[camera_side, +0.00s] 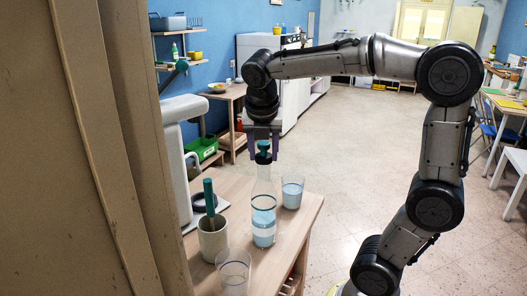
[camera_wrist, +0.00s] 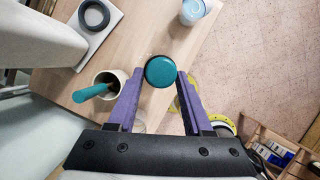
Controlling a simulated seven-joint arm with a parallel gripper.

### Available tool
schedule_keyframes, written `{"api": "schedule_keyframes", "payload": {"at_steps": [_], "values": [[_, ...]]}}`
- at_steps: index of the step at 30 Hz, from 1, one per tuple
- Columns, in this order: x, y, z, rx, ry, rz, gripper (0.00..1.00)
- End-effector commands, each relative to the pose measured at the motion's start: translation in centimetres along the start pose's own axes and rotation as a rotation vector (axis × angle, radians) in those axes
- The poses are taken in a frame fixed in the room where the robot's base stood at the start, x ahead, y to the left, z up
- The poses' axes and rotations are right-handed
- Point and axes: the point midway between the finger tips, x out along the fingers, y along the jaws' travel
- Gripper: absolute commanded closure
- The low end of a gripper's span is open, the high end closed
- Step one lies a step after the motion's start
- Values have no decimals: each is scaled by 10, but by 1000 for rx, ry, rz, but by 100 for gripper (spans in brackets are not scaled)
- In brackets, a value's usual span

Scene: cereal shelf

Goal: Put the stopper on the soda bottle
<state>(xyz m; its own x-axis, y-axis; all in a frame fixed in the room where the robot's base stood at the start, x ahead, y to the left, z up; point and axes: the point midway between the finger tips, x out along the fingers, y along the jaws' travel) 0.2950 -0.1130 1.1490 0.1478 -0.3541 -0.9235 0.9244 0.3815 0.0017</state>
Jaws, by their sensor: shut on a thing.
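The soda bottle (camera_side: 263,208) is clear with pale blue bands and stands upright on the wooden table. The teal stopper (camera_side: 263,146), with a dark lower part, is upright at the bottle's mouth. I cannot tell how firmly it sits in the neck. My gripper (camera_side: 264,154) points straight down over the bottle, its purple fingers on either side of the stopper. In the wrist view the round stopper top (camera_wrist: 160,71) lies between the fingertips, and the bottle beneath is largely hidden.
A glass of blue liquid (camera_side: 292,192) stands right of the bottle. A cup with a teal-handled tool (camera_side: 213,240) is to the left, and an empty glass (camera_side: 233,270) is in front. A white appliance (camera_side: 183,108) with a dark ring (camera_wrist: 94,15) stands behind left. The table's right edge is near.

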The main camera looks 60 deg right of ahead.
Motion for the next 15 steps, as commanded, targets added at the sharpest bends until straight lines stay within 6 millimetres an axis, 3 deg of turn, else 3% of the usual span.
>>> {"api": "schedule_keyframes", "payload": {"at_steps": [9,10,15], "values": [[0,0,0,0,0,0,100],[0,0,0,0,0,0,48],[0,0,0,0,0,0,17]]}}
